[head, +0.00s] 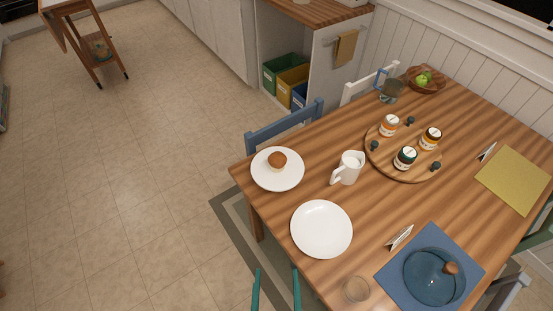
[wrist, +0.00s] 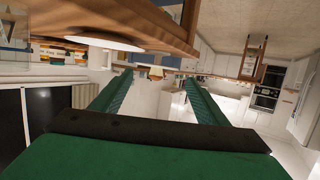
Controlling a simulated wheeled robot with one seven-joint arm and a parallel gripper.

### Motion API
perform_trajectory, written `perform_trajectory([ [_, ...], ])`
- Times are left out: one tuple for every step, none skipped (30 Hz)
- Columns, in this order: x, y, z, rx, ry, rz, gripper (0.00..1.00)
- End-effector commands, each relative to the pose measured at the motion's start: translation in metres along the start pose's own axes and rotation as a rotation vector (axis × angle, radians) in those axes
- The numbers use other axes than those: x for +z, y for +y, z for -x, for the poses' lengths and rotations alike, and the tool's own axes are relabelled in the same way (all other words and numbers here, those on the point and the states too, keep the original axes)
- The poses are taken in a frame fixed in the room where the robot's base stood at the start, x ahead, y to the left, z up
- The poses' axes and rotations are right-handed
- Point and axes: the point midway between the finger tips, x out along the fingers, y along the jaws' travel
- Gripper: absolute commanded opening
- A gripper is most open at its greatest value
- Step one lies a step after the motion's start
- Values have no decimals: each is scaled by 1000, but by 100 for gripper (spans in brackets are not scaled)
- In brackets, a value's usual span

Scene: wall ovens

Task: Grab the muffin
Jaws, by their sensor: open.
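The muffin (head: 277,160) is small, with a browned top and a paler side. It sits upright on a round white plate (head: 262,176) near the table's left corner in the head view. My gripper (head: 276,270) shows as two teal fingers at the bottom edge of the head view, over the floor beside the table. In the wrist view my gripper (wrist: 157,77) has its green fingers wide apart and empty. The gripper is well away from the muffin, on the near side of the empty plate. I cannot make out the muffin in the wrist view.
An empty white plate (head: 321,229) lies between gripper and muffin. A white pitcher (head: 349,168) stands right of the muffin, before a round wooden board (head: 385,163) with jars. A glass (head: 356,290) is near the table edge. A blue chair (head: 285,126) stands behind the muffin.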

Motion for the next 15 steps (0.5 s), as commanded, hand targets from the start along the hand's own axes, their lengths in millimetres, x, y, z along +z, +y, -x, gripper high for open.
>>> perform_trajectory([
  [-3,-1,-19,-4,2,3,68],
  [-3,-2,-29,-6,-3,5,68],
  [-4,-3,-42,-8,-8,8,68],
  [-5,-4,-52,-10,-13,9,68],
  [-7,-5,-61,-12,-17,10,68],
  [-9,-6,-74,-12,-23,10,68],
  [-11,-6,-84,-11,-27,10,68],
  [-14,-6,-94,-8,-31,10,68],
  [-18,-5,-106,-4,-36,10,68],
  [-21,-5,-116,0,-40,10,68],
  [-24,-4,-125,4,-45,8,68],
  [-29,-3,-137,10,-50,6,68],
  [-34,-2,-146,15,-54,4,68],
  [-38,-1,-155,20,-58,2,68],
  [-45,0,-167,26,-64,1,68],
])
